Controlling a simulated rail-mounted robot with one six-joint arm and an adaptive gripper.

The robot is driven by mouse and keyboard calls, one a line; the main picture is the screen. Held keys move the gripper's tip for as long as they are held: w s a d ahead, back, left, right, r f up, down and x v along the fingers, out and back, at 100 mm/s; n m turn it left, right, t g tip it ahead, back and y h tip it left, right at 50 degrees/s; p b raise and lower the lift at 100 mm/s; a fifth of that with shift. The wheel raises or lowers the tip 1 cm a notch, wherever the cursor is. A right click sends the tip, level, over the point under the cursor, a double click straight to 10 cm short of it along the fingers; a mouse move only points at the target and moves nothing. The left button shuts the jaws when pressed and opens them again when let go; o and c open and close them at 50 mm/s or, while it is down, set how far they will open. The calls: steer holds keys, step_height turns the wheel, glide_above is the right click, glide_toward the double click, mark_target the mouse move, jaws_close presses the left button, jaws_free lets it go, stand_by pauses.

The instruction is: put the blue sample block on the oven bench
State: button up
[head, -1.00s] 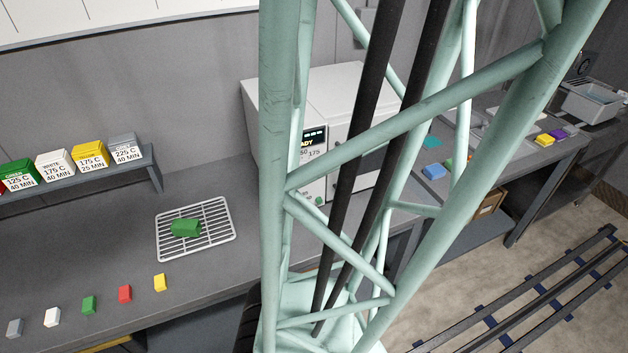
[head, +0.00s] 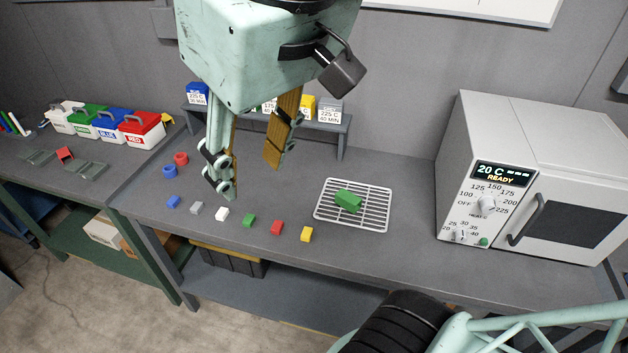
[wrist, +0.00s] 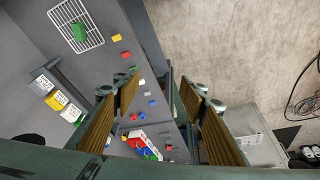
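The blue sample block (head: 173,202) is a small block on the grey oven bench (head: 285,272). It lies at the left end of a row of coloured blocks, near the bench's front left corner. In the wrist view, a small blue block (wrist: 152,103) shows far below, between the fingers. My gripper (head: 246,177) hangs above the bench, up and to the right of the blue block in the head view. Its fingers are wide apart with nothing between them, as the wrist view (wrist: 160,84) also shows. The block is in plain sight.
Grey, white, green, red and yellow blocks continue the row. A wire rack (head: 325,213) holds a green part (head: 348,200). The oven (head: 520,175) stands at the right. A blue ring (head: 169,171) and red ring (head: 181,158) lie behind the blue block. A card shelf (head: 343,128) stands behind.

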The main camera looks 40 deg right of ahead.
steer(key=s+f, duration=0.1)
steer(key=s, duration=0.1)
steer(key=s+f, duration=0.1)
steer(key=shift+s+a+f, duration=0.15)
steer(key=shift+s+f, duration=0.05)
steer(key=shift+s, duration=0.2)
step_height(320, 180, down, 9)
steer(key=b, duration=0.9)
steer(key=shift+w+r, duration=0.1)
steer(key=shift+r, duration=0.05)
stand_by(0.9)
